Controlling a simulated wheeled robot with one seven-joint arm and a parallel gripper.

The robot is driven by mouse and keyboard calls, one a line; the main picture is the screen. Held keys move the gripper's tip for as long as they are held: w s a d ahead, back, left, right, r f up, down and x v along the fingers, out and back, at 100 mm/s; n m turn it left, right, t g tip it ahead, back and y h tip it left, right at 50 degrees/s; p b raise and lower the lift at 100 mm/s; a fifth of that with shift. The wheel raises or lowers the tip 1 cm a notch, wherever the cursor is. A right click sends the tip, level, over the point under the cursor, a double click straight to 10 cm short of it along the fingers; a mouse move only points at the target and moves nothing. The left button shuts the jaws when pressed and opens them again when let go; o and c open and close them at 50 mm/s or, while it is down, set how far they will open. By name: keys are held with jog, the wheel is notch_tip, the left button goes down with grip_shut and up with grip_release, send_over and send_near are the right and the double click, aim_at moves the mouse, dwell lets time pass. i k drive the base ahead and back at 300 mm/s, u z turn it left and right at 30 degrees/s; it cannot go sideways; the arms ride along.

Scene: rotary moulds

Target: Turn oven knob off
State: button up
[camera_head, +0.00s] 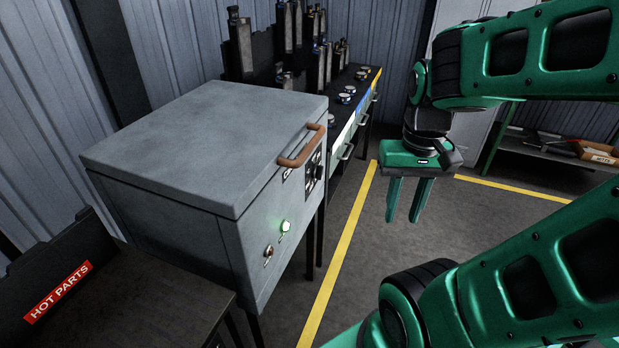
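The oven (200,150) is a grey box on dark legs in the middle left, with a brown handle (303,147) on its upper front edge. A black knob (319,172) sits on a dark panel (311,178) on the front face, below the handle; its setting is too small to read. A green light (285,226) glows lower on the front, beside a small toggle switch (268,251). My gripper (405,217) hangs to the right of the oven, fingers pointing down, apart from the knob. Its two green fingers are spread with a gap and nothing between them.
A dark table with a "HOT PARTS" sign (57,292) stands at lower left. Behind the oven is a bench (352,128) with round moulds and upright dark holders. A green shelf (545,148) with a box stands at right. Yellow lines (340,254) mark the floor, clear before the oven.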

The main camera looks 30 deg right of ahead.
aim_at(317, 172)
jog(key=z, duration=2)
jog(key=k, duration=1.2)
jog(key=u, duration=1.05)
jog(key=i, duration=1)
jog(key=z, duration=0.05)
